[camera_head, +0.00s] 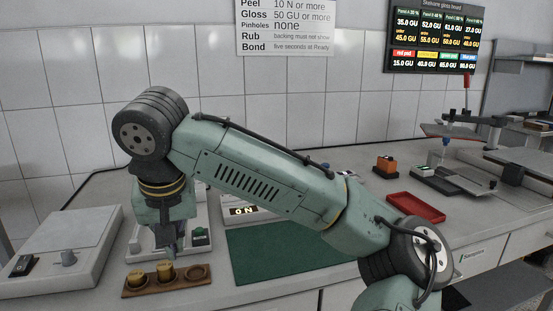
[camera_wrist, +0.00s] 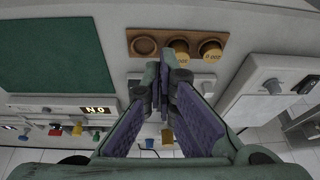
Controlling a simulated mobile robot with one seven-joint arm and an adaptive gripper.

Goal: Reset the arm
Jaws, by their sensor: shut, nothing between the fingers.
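My arm reaches across the bench from the right, and its wrist hangs down on the left side. The fingertips appear beside the rack (camera_wrist: 135,33). Two brass weights (camera_wrist: 180,50) stand in the rack, and one round recess is empty.
A grey box with a knob (camera_head: 75,245) stands at the left. A red tray (camera_head: 415,207) and an orange block (camera_head: 385,165) are farther right. Wall boards hang behind.

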